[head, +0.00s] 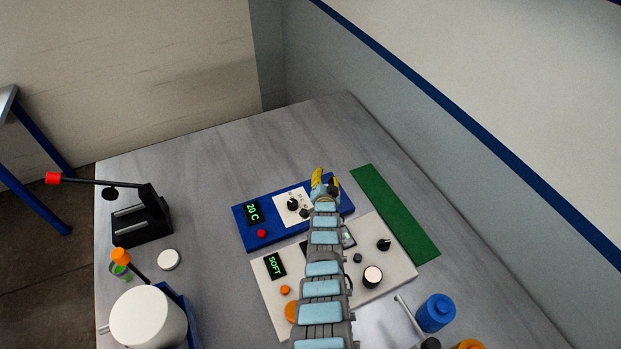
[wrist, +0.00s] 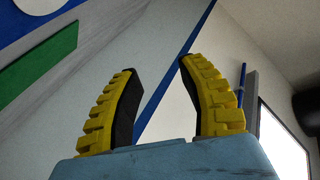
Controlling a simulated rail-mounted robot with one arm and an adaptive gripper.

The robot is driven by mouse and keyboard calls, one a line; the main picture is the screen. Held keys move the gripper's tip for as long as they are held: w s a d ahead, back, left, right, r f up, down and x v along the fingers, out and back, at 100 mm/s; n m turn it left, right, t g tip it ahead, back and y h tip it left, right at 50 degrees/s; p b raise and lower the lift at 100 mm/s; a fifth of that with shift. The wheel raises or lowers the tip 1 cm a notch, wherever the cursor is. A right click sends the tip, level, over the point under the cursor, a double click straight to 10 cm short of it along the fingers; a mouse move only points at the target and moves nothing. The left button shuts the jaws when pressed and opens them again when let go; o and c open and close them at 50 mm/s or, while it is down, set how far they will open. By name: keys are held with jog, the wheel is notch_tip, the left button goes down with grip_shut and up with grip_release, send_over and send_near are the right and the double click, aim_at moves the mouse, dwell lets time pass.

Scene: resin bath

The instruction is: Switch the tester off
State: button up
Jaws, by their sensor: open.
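A white panel (head: 272,304) with a lit display (head: 275,265) reading "SOFT" lies on the table. It carries a black knob (head: 383,244), a white round dial (head: 372,276) and orange buttons, one partly hidden by my arm. Behind it lies a blue panel (head: 243,237) with a lit display (head: 253,211) reading "20 C", a red button (head: 262,233) and a black knob (head: 293,204). I cannot tell which panel is the tester. My gripper (head: 325,179) is open over the blue panel's right end. Its spread yellow fingers (wrist: 157,75) hold nothing in the wrist view.
A green strip (head: 394,210) lies right of the panels. A blue bottle (head: 435,312) stands at the front right. At left are a black stand (head: 142,228) with a red-tipped lever, a white disc (head: 168,260) and a white pot (head: 148,318). The table's back is clear.

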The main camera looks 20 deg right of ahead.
jog(key=shift+w+a+r+n+t, duration=0.1)
jog(key=shift+a+r+n+t, duration=0.15)
jog(key=shift+a, duration=0.45)
jog(key=shift+w+a+r+n+t, duration=0.15)
jog(key=shift+a+t, duration=0.1)
jog(key=shift+a, duration=0.45)
jog(key=shift+s+f, duration=0.1)
